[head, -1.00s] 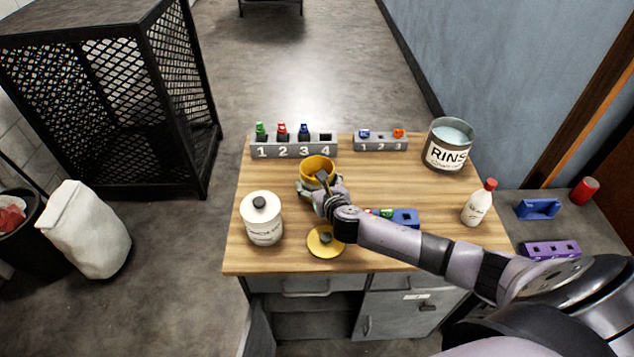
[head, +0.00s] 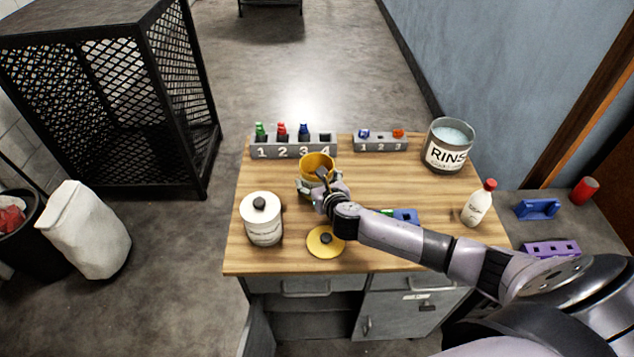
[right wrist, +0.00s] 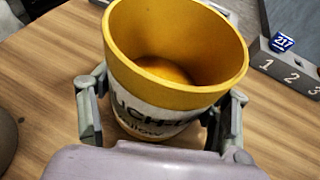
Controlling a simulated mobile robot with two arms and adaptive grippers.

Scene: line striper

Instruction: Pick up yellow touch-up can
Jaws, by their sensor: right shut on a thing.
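The yellow touch-up can (head: 318,165) stands open-topped near the middle of the wooden table in the head view. In the right wrist view the can (right wrist: 175,50) shows its yellow rim, hollow inside and a white label with partly hidden lettering. My right gripper (head: 321,183) is at the can's near side. In the right wrist view its fingers (right wrist: 165,115) are on both sides of the can, shut on it. Whether the can's base touches the table is hard to tell. My left gripper is not in view.
A white lidded can (head: 262,222) stands left, near a yellow lid (head: 325,242). Numbered grey racks (head: 294,150) (head: 380,145) line the back. A RINSE bucket (head: 448,146) and a red-capped bottle (head: 478,204) stand right. A blue block (head: 405,216) is partly behind my arm.

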